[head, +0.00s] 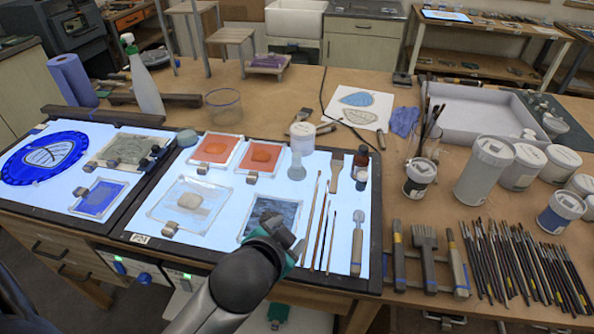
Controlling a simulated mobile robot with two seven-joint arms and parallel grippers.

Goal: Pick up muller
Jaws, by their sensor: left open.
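A small translucent grey piece with a rounded body, which looks like the muller (297,167), stands on the lit panel (225,182), just in front of a white-lidded jar. My left gripper (281,232) is over the front part of the panel, above a dark streaked glass tile (262,211). It is nearer the front edge than the muller and apart from it. The left gripper is open, and I see nothing held in it. The arm hides part of the panel's front edge. My right gripper is not in view.
Thin brushes (322,232) and a small brown bottle (361,160) are right of the muller. Orange glass tiles (217,150) lie to its left. Wide brushes (424,255), several paint brushes (520,262) and pots (484,170) fill the right side.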

